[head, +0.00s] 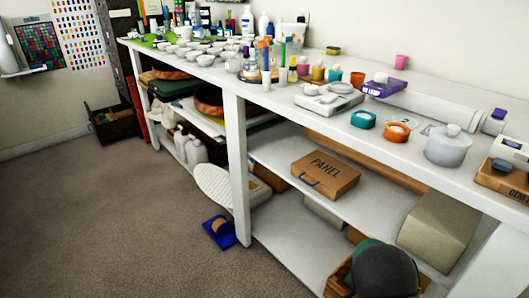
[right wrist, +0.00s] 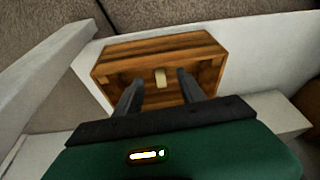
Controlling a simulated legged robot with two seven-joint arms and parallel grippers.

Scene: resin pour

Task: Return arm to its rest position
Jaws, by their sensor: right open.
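My right gripper (right wrist: 159,80) shows in the right wrist view with its two dark fingers apart, so it is open. A brown wooden box (right wrist: 165,47) lies just beyond the fingertips. A small pale tab (right wrist: 160,77) on the box shows between the fingers; I cannot tell whether they touch the box. In the head view my dark and green right arm is at the bottom right, in front of a wooden box (head: 337,281) low by the bench. Its fingers are hidden there. My left gripper is not in view.
A long white workbench (head: 237,148) with crowded shelves runs across the head view. A box marked PANEL (head: 322,176) sits on its middle shelf. A lidded grey pot (head: 448,147) stands near the top's front edge. The carpeted floor (head: 95,220) at left is clear.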

